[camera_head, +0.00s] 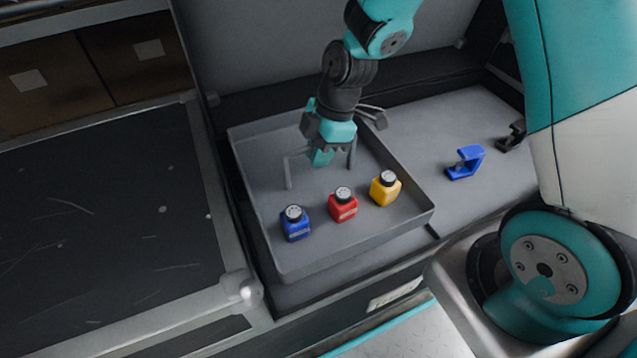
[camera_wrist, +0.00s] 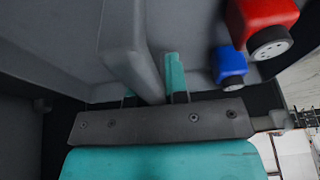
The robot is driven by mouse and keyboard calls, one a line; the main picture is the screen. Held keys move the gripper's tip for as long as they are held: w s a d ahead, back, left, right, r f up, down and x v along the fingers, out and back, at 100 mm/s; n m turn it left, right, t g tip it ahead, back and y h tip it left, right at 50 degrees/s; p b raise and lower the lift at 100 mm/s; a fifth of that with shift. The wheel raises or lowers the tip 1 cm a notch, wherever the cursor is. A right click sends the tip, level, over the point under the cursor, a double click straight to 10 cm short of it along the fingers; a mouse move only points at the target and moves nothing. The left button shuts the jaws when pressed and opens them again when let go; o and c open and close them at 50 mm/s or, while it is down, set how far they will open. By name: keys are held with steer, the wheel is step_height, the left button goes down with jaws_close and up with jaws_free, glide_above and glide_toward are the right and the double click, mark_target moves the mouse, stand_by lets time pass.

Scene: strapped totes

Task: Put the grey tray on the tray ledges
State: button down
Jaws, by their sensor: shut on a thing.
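The grey tray (camera_head: 350,248) is a shallow open box with a grey bail handle (camera_head: 288,172) standing up from its floor. A blue bottle (camera_head: 295,224), a red bottle (camera_head: 343,205) and a yellow bottle (camera_head: 385,188) stand in it in a row. My gripper (camera_head: 322,158) is above the tray floor, shut on the handle's top bar. In the wrist view the handle (camera_wrist: 128,50) runs between the teal fingers, with the red (camera_wrist: 262,20) and blue (camera_wrist: 230,66) bottles beyond. I cannot tell whether the tray touches the surface below. I cannot make out the tray ledges.
A grey worktop (camera_head: 440,130) lies right of the tray, with a blue bracket (camera_head: 465,162) and a black one (camera_head: 512,136) on it. A dark scratched panel (camera_head: 90,220) with a metal frame is at left. Brown boxes (camera_head: 135,60) are at the back left.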

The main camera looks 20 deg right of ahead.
mark_target(317, 179)
step_height(317, 179, down, 7)
steer(key=shift+r+b, duration=0.1)
steer(key=shift+b, duration=1.1)
steer(key=c, duration=1.1)
jaws_free()
